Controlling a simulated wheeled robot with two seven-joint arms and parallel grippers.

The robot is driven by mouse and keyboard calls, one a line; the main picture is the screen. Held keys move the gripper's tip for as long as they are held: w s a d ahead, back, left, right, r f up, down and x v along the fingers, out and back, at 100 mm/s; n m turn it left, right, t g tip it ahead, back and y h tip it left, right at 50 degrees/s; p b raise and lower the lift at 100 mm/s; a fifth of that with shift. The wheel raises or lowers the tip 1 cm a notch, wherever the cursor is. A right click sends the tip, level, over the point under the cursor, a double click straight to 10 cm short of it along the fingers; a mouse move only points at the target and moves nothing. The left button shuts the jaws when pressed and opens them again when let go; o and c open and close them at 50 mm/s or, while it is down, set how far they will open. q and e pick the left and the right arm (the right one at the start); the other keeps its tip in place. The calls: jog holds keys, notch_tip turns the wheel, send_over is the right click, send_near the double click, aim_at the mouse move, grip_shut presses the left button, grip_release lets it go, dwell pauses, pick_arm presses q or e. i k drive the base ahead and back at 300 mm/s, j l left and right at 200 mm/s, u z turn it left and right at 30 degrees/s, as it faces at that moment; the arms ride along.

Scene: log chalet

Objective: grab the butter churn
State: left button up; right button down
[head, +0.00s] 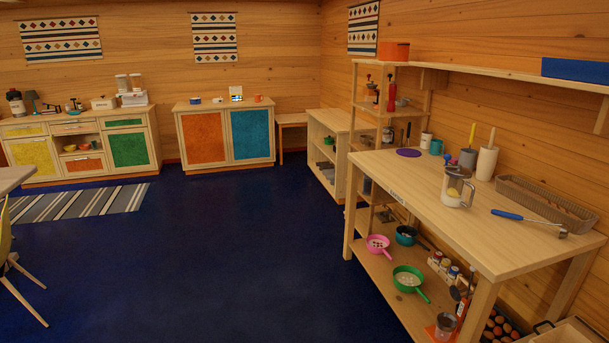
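Neither of my grippers shows in the head view.
Behind the jar stand a grey holder (467,159) and a white holder (487,163), both with upright handles. A grey-brown basket (545,203) and a blue-handled tool (522,217) lie to its right. The blue floor (220,240) left of the bench is clear.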

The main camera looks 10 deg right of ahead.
aim_at(455, 181)
jog(key=i+z, duration=0.35)
jog(key=i, duration=0.2)
jog(key=i+j+z, duration=0.1)
jog(key=i+z, duration=0.3)
jog(key=i, duration=0.15)
jog(key=i+j+z, duration=0.35)
jog(key=i, duration=0.2)
